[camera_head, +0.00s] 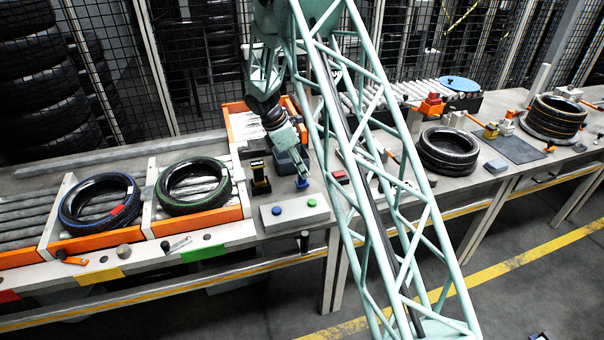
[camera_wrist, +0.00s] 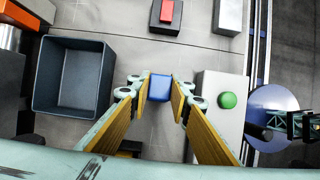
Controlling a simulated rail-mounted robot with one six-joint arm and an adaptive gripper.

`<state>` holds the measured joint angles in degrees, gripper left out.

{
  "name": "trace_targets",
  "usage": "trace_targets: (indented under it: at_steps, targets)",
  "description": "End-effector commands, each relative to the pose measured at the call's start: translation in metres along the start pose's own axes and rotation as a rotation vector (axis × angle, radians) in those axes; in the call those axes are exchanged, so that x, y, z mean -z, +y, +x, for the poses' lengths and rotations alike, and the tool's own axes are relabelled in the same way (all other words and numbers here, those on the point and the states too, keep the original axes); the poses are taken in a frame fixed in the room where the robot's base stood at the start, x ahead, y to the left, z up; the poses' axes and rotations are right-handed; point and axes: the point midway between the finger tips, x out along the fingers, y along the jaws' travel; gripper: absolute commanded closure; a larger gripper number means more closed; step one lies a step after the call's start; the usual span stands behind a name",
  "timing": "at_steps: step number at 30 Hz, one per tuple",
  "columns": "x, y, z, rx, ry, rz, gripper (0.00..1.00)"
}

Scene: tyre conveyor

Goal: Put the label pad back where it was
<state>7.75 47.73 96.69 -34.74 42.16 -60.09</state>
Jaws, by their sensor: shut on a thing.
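A small blue block (camera_wrist: 160,87), which looks like the label pad, sits between the fingertips of my gripper (camera_wrist: 160,82) in the wrist view. The gripper is shut on it. In the camera_head view my gripper (camera_head: 302,174) points down over the grey bench, with the blue block (camera_head: 302,184) at its tips. The block is low, near the bench top; I cannot tell whether it touches. A red pad on a dark base (camera_head: 341,177) lies to the right; it also shows at the top of the wrist view (camera_wrist: 167,12).
An open dark bin (camera_wrist: 75,75) stands left of the gripper in the wrist view. A white button box (camera_head: 270,222) with blue and green buttons is close in front. A black and yellow stand (camera_head: 260,180) is to the left. Tyres (camera_head: 100,202) lie further left.

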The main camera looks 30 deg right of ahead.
Motion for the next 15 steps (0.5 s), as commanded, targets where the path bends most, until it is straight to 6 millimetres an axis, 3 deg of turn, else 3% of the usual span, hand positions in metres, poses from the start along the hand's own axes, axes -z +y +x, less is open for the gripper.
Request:
trace_targets:
  at_steps: [5, 15]
  targets:
    - [0.0052, 0.0000, 0.0123, 0.000, 0.000, 0.000, 0.94]
    - [0.0054, 0.0001, 0.0129, 0.000, 0.000, 0.000, 0.94]
